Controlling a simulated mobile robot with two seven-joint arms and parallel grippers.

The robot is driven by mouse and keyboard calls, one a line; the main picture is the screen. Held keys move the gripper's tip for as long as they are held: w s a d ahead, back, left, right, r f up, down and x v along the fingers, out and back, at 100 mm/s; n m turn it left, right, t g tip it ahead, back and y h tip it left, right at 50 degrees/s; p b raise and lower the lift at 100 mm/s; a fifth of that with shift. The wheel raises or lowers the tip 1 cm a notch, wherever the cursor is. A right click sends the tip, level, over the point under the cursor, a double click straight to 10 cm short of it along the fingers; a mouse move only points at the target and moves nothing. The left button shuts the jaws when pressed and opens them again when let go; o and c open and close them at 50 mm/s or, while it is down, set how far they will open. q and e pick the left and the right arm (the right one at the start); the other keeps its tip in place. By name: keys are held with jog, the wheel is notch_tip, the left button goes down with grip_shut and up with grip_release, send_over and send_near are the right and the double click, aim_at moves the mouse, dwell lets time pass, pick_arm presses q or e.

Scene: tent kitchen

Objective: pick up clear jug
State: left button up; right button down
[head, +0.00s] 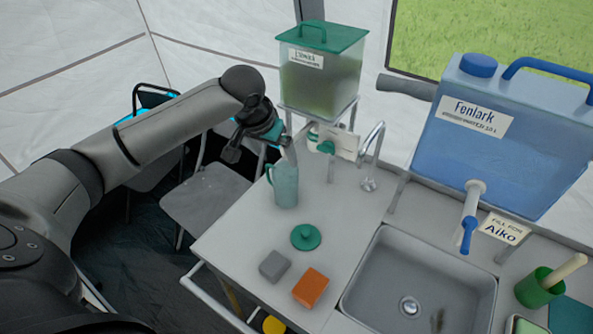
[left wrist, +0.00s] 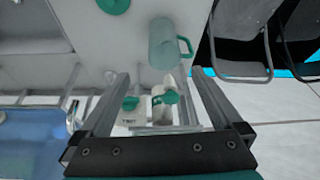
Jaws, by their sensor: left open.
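The clear jug (head: 286,186), tinted teal, stands upright on the grey counter (head: 232,240) near its back left edge, its handle to the left. My left gripper (head: 289,152) is just above and behind the jug in the head view, its fingers pointing down toward it. In the left wrist view the jug (left wrist: 162,44) lies beyond the fingertips, roughly between their lines, its handle on the right. The left gripper (left wrist: 157,76) is open, with nothing held. Its fingertips look apart from the jug. My right gripper is not in view.
A green round lid (head: 306,237), a grey block (head: 273,266) and an orange block (head: 310,287) lie in front of the jug. A tap (head: 370,165) and sink (head: 415,285) are to the right. A green-lidded dispenser (head: 320,75) stands behind. A chair (head: 205,200) is left.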

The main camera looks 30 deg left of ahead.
pick_arm(q)
jog(key=b, duration=0.1)
send_near(283, 176)
jog(key=shift+s+d+r, duration=0.25)
jog(key=shift+s+d, duration=0.25)
jog(key=shift+d, duration=0.1)
jog(key=shift+s+d+r, duration=0.2)
jog(key=shift+s+d, duration=0.3)
jog(key=shift+d, duration=0.15)
jog(key=shift+b+x, duration=0.75)
jog(key=shift+x, duration=2.3)
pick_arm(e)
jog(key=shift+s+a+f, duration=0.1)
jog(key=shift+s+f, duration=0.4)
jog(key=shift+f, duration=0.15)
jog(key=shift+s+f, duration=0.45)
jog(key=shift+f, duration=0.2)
pick_arm(q)
jog(key=shift+s+a, duration=0.1)
jog(key=shift+a, duration=0.05)
jog(key=shift+c, duration=0.2)
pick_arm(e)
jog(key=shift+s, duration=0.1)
pick_arm(q)
jog(key=shift+c, duration=0.8)
grip_shut()
